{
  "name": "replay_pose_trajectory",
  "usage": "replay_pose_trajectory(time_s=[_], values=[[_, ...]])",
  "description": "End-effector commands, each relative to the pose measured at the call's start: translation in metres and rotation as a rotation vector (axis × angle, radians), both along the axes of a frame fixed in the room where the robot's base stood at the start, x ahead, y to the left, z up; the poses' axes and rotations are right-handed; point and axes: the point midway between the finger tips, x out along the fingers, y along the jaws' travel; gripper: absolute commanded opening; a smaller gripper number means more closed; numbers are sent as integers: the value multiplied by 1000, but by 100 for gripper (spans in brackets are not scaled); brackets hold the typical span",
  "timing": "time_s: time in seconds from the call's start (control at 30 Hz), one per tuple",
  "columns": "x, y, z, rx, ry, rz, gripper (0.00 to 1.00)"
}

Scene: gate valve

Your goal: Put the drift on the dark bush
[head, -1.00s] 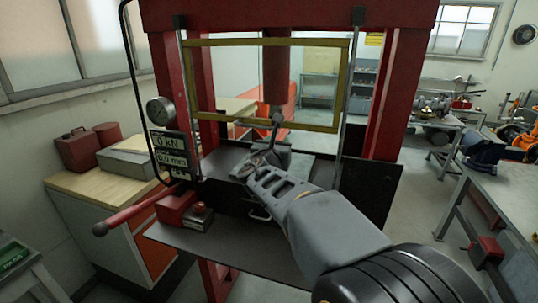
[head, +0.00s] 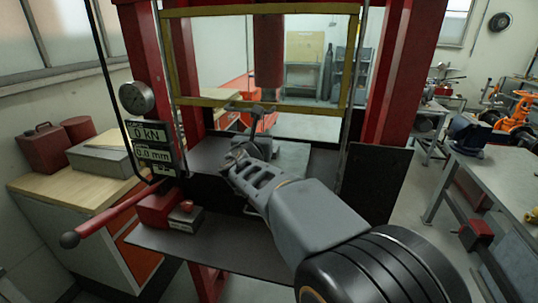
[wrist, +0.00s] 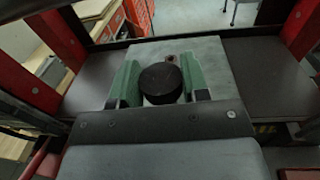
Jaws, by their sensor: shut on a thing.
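The drift (head: 256,120) is a grey rod with a wider head, standing up from the tip of my gripper (head: 240,158) in the head view. My gripper is shut on it, above the press bed. In the wrist view a dark round disc (wrist: 160,83), probably the drift's head seen from above, sits between green blocks (wrist: 194,74). A small brownish piece (wrist: 171,59) shows just beyond the disc; I cannot tell whether it is the dark bush. The bush is not clearly visible and may be hidden beneath the drift.
The red press frame (head: 394,85) surrounds the work area, with the ram (head: 268,55) overhead and a yellow guard frame (head: 200,103) in front. A grey plate (wrist: 215,60) lies on the bed. A red lever (head: 115,210) and gauge (head: 136,97) are at left.

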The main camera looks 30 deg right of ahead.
Motion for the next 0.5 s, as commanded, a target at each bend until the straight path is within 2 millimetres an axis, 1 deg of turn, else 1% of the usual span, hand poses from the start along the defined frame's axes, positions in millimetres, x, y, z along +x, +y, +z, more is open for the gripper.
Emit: replay_pose_trajectory(time_s=[0.03,0.23,0.3,0.4,0.5], values=[[0,-1,-14,-1,-2,-1,9],[-1,-2,-42,-1,-2,-3,9],[-1,-2,-49,-1,-3,-4,9],[0,-3,-55,-2,-2,-5,9],[8,-11,-56,-1,-1,-7,9]])
